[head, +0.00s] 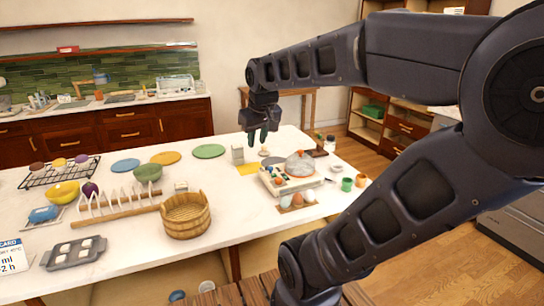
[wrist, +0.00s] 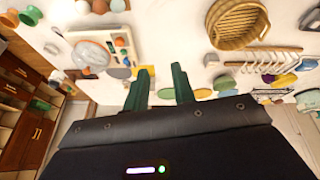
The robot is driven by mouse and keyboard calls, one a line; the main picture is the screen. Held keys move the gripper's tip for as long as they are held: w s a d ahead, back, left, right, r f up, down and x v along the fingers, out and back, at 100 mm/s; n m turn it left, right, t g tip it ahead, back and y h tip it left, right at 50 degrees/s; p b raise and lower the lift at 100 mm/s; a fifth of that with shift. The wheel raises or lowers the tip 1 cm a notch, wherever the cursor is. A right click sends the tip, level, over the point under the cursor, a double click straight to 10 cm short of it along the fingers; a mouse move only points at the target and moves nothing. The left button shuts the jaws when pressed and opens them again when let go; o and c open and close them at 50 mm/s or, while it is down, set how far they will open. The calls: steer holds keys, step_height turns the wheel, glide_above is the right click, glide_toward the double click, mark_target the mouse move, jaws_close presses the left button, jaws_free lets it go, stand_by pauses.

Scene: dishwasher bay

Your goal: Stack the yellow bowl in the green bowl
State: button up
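The yellow bowl (head: 62,192) stands on the white table at the far left, beside a purple round item. It also shows at the right of the wrist view (wrist: 286,80). The green bowl (head: 148,173) stands upright further right, behind the white peg rack, and looks empty; it also shows in the wrist view (wrist: 223,82). My gripper (head: 258,137) hangs above the table's far side, well to the right of both bowls. In the wrist view its two green fingers (wrist: 160,85) are apart with nothing between them. It is open and touches neither bowl.
The white peg rack (head: 115,203) and the wooden basket (head: 186,216) stand in front of the green bowl. Flat discs (head: 208,151) lie behind it. A wire rack (head: 60,171) is behind the yellow bowl. A board with several items (head: 290,180) lies at right.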

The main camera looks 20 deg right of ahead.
steer(key=s+d+f+m, duration=0.2)
steer(key=s+f, duration=0.1)
steer(key=s, duration=0.2)
steer(key=shift+s+d+f, duration=0.1)
steer(key=shift+s+f, duration=0.25)
steer(key=shift+s, duration=0.05)
steer(key=c, duration=0.4)
